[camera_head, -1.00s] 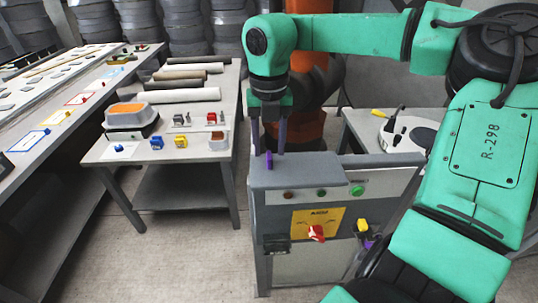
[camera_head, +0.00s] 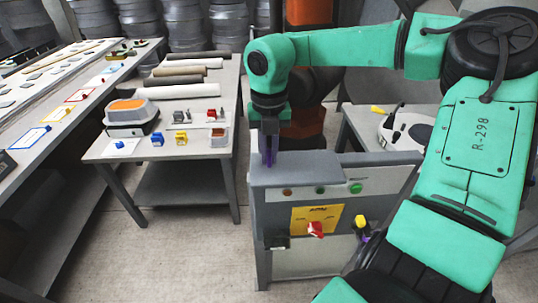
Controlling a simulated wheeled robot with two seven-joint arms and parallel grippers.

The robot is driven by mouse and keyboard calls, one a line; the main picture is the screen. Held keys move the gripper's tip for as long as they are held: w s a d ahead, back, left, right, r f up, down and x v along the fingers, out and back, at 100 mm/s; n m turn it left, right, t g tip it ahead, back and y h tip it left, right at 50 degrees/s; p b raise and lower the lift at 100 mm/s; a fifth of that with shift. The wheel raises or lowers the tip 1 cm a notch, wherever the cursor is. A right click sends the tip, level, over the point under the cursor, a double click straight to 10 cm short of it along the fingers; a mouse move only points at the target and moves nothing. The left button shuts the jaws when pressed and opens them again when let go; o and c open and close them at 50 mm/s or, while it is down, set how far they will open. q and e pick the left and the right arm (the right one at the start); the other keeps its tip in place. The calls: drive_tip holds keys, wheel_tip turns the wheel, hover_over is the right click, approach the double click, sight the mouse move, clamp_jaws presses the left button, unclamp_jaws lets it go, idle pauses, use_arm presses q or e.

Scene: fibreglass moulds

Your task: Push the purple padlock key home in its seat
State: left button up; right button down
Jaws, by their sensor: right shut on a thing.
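The small purple padlock key (camera_head: 270,161) stands upright at the left end of the grey top of a control cabinet (camera_head: 340,161). My right gripper (camera_head: 269,158) points straight down and is shut on the key, with the fingertips close to the cabinet top. The fingers hide most of the key and its seat, so I cannot tell how deep it sits. Another purple piece (camera_head: 364,238) shows on the cabinet front, below a yellow block (camera_head: 360,222). My left gripper is not in view.
The cabinet front carries a red switch (camera_head: 315,230) on a yellow plate and several round buttons. A bench (camera_head: 170,152) with rolls and small coloured locks stands to the left. A side table with a white round object (camera_head: 410,132) stands behind right.

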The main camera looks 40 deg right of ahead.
sight(269, 152)
drive_tip(key=shift+r, duration=0.15)
wheel_tip(269, 152, up, 8)
drive_tip(key=shift+r+b, duration=0.25)
drive_tip(key=shift+b, duration=0.95)
wheel_tip(269, 152, up, 11)
drive_tip(key=shift+r, duration=0.15)
